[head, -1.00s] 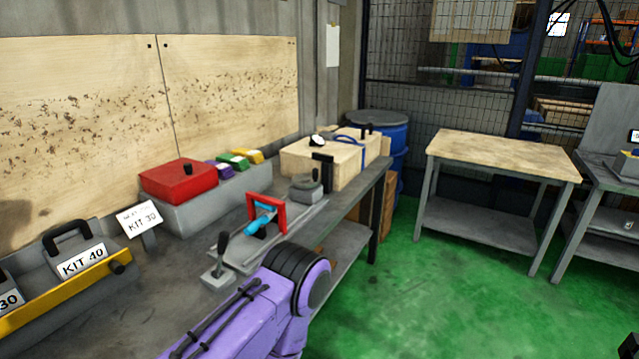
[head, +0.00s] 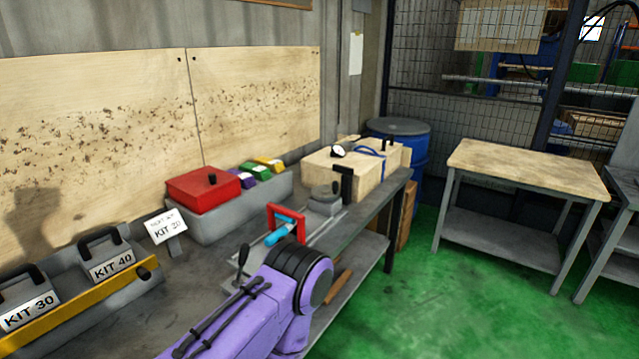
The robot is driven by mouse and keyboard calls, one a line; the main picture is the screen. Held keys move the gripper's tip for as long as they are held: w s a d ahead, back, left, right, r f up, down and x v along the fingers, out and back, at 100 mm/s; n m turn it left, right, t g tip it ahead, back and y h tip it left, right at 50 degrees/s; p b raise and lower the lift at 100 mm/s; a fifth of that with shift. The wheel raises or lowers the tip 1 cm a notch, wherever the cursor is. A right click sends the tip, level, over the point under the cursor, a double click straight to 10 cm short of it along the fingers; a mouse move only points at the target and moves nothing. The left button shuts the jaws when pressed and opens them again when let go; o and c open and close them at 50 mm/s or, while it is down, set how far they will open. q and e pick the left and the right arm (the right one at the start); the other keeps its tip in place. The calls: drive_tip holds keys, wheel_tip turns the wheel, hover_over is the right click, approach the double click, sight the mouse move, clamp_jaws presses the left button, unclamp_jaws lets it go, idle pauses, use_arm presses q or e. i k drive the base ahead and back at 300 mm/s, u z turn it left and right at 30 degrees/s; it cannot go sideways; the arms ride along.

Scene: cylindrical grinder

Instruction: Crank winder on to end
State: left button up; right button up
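A bench device that may be the winder stands on the workbench at the picture's centre. It has a red frame (head: 272,217), a light blue cylinder (head: 279,235) and a black-knobbed lever (head: 242,255). Behind these is a grey round part (head: 325,193) beside a black upright (head: 347,183). I cannot tell which part is the crank. A purple arm link of mine covers the device's near side. Neither gripper shows, so no contact or grip can be seen.
A red box (head: 196,190) sits in a grey tray (head: 235,213) with small coloured boxes. Kit bins (head: 112,262) with a yellow rail (head: 85,296) stand at left. A wooden case (head: 335,164) is at the bench's far end. The green floor (head: 440,310) at right is clear.

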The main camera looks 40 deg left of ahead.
sight(325, 193)
drive_tip(key=u, duration=0.5)
drive_tip(key=i, duration=1.1)
drive_tip(key=z, duration=0.3)
